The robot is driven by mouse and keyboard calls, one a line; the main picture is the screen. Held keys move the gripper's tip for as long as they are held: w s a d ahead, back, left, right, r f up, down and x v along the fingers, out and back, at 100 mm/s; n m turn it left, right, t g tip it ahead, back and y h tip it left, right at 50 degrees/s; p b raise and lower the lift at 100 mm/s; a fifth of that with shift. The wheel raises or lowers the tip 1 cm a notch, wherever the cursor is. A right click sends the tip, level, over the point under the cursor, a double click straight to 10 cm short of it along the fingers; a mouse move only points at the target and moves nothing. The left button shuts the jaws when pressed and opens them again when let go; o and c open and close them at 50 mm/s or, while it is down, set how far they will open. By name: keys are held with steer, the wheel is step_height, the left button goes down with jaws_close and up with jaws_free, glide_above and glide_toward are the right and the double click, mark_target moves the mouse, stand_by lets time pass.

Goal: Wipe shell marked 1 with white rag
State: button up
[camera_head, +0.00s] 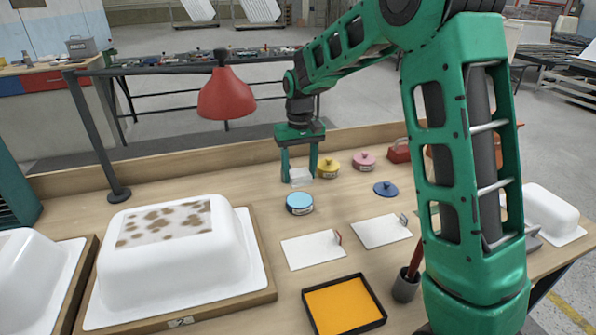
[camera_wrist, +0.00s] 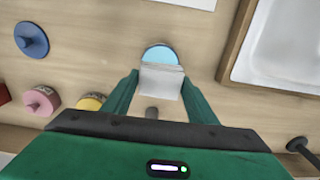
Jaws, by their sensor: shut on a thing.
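My gripper (camera_head: 299,180) is shut on a white rag (camera_head: 301,174) and holds it above the back of the workbench. In the wrist view the rag (camera_wrist: 162,80) sits between the two green fingers of my gripper (camera_wrist: 161,84). A large white shell (camera_head: 170,265) with brown blotches on a patch of its top stands in a wooden frame at the left; its label looks like 2. Another white shell (camera_head: 28,275) is cut off at the left edge. A third white shell (camera_head: 550,213) is at the right, partly behind my arm. I cannot read a 1 on either.
A light-blue tin (camera_head: 299,202) stands near my gripper. Yellow (camera_head: 328,167) and pink (camera_head: 363,161) tins and a dark-blue lid (camera_head: 386,188) are nearby. An orange tray (camera_head: 344,306), white cards (camera_head: 313,249) and a dark cup (camera_head: 405,285) lie in front. A red lamp (camera_head: 227,95) hangs behind.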

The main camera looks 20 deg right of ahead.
mark_target(300, 199)
steer(key=shift+f, duration=2.8)
steer(key=shift+f, duration=0.5)
steer(key=shift+r, duration=3.55)
steer(key=shift+s, duration=0.1)
